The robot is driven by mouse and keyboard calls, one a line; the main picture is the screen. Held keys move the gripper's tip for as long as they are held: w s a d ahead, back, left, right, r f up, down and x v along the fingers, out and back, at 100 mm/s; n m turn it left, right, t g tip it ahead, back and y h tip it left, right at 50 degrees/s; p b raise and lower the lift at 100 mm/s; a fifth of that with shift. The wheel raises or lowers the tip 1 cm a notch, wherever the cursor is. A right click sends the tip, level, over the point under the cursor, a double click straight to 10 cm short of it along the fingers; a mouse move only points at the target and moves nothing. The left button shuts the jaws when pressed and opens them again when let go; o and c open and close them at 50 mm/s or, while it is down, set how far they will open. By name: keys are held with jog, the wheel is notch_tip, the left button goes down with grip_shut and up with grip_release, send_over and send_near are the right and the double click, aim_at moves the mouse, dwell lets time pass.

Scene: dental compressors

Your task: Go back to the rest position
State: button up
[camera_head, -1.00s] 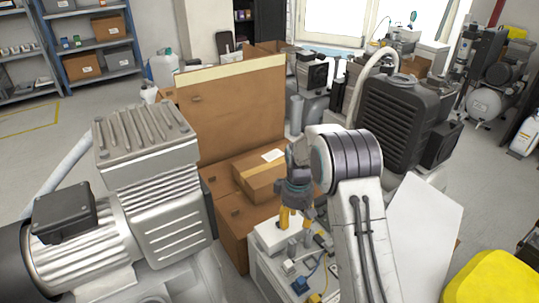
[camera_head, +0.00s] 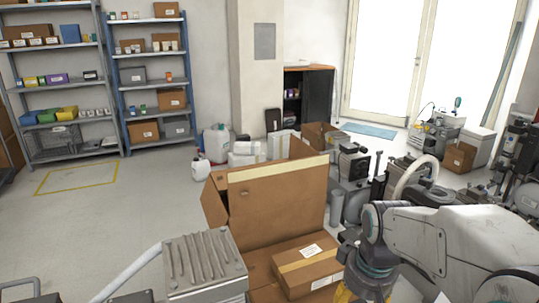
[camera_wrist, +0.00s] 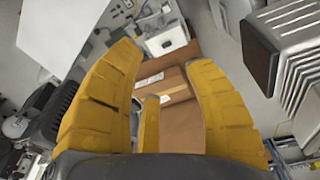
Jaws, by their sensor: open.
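My gripper (camera_wrist: 164,62) shows in the wrist view with its yellow fingers spread wide. Nothing is between them. Below the fingers lie brown cardboard boxes (camera_wrist: 185,125) and a small white unit (camera_wrist: 165,38). In the head view my arm reaches in from the lower right, and only a bit of the yellow fingers (camera_head: 345,292) shows at the bottom edge. The gripper is just right of the taped cardboard box (camera_head: 308,265); the fingertips are cut off there.
A grey ribbed compressor (camera_head: 203,262) stands at the lower left. A tall open carton (camera_head: 270,205) stands behind the taped box. Dark machines (camera_head: 352,165) crowd the right. Shelves (camera_head: 150,85) line the back left wall. The floor (camera_head: 120,220) at left is clear.

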jog(key=s+r+m+t+p, duration=0.1)
jog(key=s+r+m+p, duration=0.1)
jog(key=s+r+p, duration=1.1)
notch_tip(320, 180, up, 4)
jog(key=shift+s+f, duration=0.25)
jog(key=shift+s, duration=0.8)
